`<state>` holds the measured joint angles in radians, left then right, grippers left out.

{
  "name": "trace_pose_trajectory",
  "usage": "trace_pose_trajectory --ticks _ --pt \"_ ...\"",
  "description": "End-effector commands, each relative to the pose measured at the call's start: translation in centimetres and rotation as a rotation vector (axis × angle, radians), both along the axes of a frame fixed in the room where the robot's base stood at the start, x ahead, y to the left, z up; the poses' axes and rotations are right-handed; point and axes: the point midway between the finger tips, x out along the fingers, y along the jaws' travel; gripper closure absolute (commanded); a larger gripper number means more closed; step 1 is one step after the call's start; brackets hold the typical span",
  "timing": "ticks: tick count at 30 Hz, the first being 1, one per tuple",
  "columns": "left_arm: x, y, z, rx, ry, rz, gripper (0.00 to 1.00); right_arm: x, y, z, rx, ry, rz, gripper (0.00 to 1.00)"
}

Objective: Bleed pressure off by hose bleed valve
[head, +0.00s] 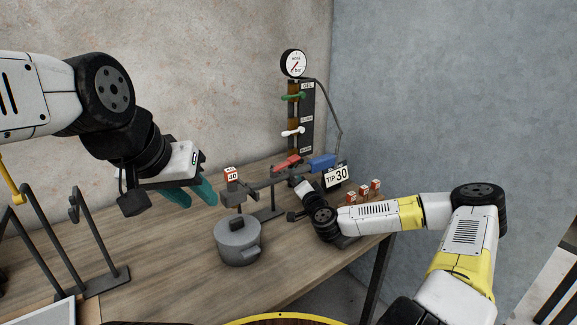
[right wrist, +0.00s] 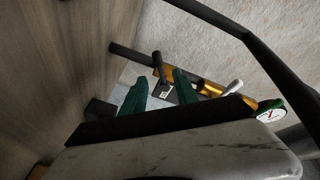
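The valve panel (head: 308,108) stands by the wall with a green lever (head: 293,97), a white lever (head: 293,132) and small labels; the lowest label is too small to read surely. A pressure gauge (head: 293,63) tops it, with a hose (head: 335,115) running down its right. In the right wrist view a black T-shaped handle (right wrist: 160,64) stands out from the gold pipe (right wrist: 208,88). My right gripper (right wrist: 160,77) is open, fingertips on either side of that handle's line; contact cannot be told. My left gripper (head: 188,192) is open and empty above the table.
A grey lidded pot (head: 238,240) stands before a scale-like beam (head: 262,183) with a red "40" tag. A "TIP 30" sign (head: 336,177) and several red-and-white blocks (head: 364,191) sit near my right arm. A black rack (head: 95,240) is at left. The table's middle-left is clear.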

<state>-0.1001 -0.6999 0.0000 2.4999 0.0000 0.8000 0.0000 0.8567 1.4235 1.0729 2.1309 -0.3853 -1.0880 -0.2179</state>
Motion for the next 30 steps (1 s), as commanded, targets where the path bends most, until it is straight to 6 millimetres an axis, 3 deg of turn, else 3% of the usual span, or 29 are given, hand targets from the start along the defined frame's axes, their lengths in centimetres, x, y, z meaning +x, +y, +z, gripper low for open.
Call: trace_pose_trajectory --ticks 12,23,24,29,30 --pt "0.0 0.0 0.0 0.0 0.0 0.0 0.64 5.9 1.6 0.0 0.0 0.0 0.001 0.64" --pt "0.0 0.0 0.0 0.0 0.0 0.0 0.64 6.7 1.8 0.0 -0.001 0.001 0.003 0.64" --pt "0.0 0.0 0.0 0.0 0.0 0.0 0.64 6.7 1.8 0.0 -0.001 0.001 0.003 0.66" --pt "0.0 0.0 0.0 0.0 0.0 0.0 0.64 6.7 1.8 0.0 -0.001 0.001 0.003 0.97" --pt "0.0 0.0 0.0 0.0 0.0 0.0 0.64 6.7 1.7 0.0 -0.001 0.001 0.003 1.0"
